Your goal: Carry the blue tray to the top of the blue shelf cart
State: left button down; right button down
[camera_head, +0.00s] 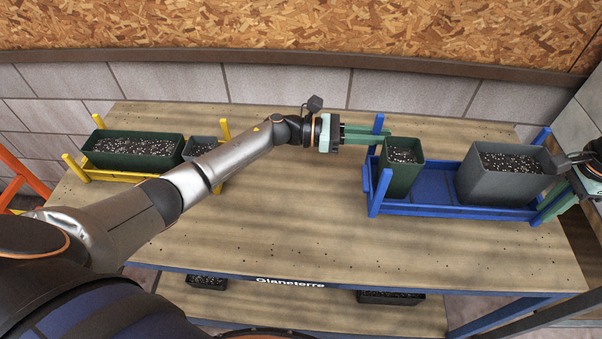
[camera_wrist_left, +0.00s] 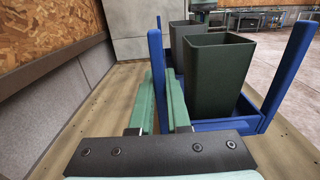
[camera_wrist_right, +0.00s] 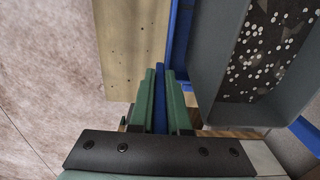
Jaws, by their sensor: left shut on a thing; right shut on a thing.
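The blue tray (camera_head: 435,190) has upright corner posts and holds a narrow dark green pot (camera_head: 400,172) and a wide grey pot (camera_head: 500,186), both filled with speckled soil. It is over the right part of a wooden-topped, blue-framed shelf unit (camera_head: 290,235), which looks like the blue shelf cart; I cannot tell whether it touches the top. My left gripper (camera_head: 388,136) is shut on a blue post (camera_wrist_left: 156,65) at the tray's left end. My right gripper (camera_head: 545,212) is shut on a blue post (camera_wrist_right: 160,95) at the right end.
A yellow tray (camera_head: 110,177) with a green pot (camera_head: 135,162) and a grey pot stands at the left of the top. The middle is clear. Pots sit on the lower shelf (camera_head: 300,308). A block wall (camera_head: 300,90) runs behind. An orange frame (camera_head: 20,175) is at far left.

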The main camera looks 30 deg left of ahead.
aim_at(383, 115)
jog(key=shift+f, duration=0.1)
